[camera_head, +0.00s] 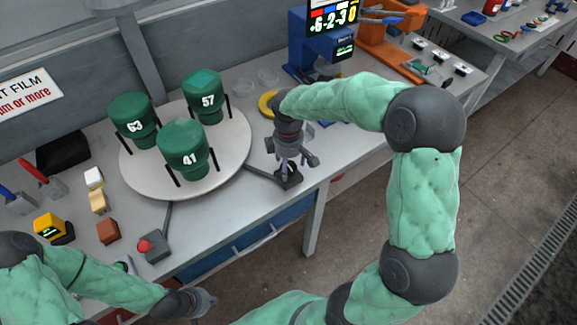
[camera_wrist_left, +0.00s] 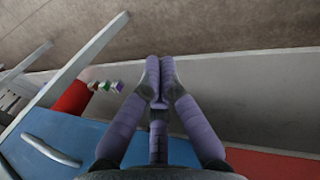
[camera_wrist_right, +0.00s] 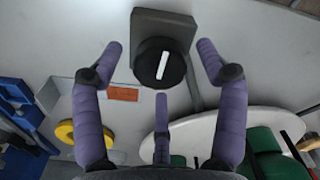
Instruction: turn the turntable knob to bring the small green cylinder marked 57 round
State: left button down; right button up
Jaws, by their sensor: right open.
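The knob (camera_wrist_right: 161,66) is a round black dial with a white bar, on a dark square base; it shows partly in the head view (camera_head: 289,177). My right gripper (camera_wrist_right: 161,52) is open, with its fingers spread on either side of the knob and not visibly touching it. The head view also shows it (camera_head: 289,160) over the knob. The white round turntable (camera_head: 229,165) carries three green cylinders between black posts: 57 (camera_head: 203,84) at back right, 63 (camera_head: 134,111) at left and 41 (camera_head: 183,136) in front. My left gripper (camera_head: 203,302) is empty, its fingertips together (camera_wrist_left: 158,77).
A red button box (camera_head: 152,247) and small blocks (camera_head: 98,201) lie left of and in front of the turntable. A blue device with a display (camera_head: 322,45) and a yellow ring (camera_head: 267,104) stand behind the knob. The table edge is close to the knob.

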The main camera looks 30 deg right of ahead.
jog(key=shift+f, duration=0.25)
jog(key=c, duration=1.2)
jog(key=shift+o, duration=0.2)
jog(key=shift+m, duration=0.3)
jog(key=m+p, duration=0.1)
jog(key=m, duration=0.1)
jog(key=shift+m+p, duration=0.3)
jog(key=shift+m, duration=0.9)
jog(key=shift+s+f+m+p, duration=0.1)
jog(key=shift+m+p, duration=0.45)
jog(key=shift+m, duration=1.45)
dwell(0.7)
